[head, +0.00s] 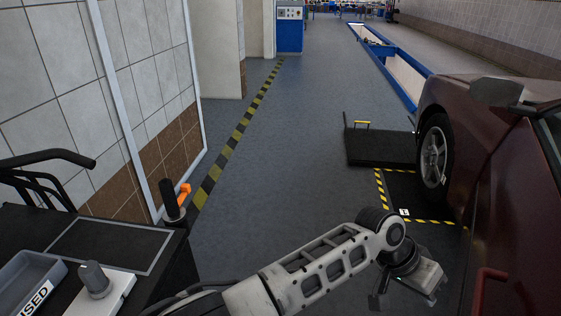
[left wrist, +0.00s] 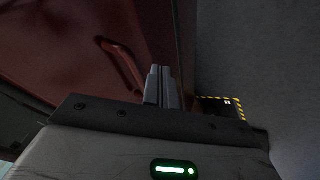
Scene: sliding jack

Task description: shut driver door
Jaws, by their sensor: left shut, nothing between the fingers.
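A dark red car (head: 445,105) stands at the right in the head view, partly cut off by the picture edge. Its driver door (head: 510,215) is the large red panel nearest me. A red door handle (head: 485,287) shows low on it, and the handle is also in the left wrist view (left wrist: 122,62). I cannot tell how far the door stands open. My left gripper (head: 430,290) is left of the door, low near the handle. In the left wrist view its fingers (left wrist: 163,86) are shut, empty, and appear close to the door's edge. My right gripper is not in view.
A dark cart (head: 105,245) with a grey tray (head: 28,280) stands at the lower left beside a tiled wall (head: 60,60). A black ramp block (head: 380,147) and yellow-black floor markings (head: 430,221) are by the front wheel (head: 434,157). The grey floor between is clear.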

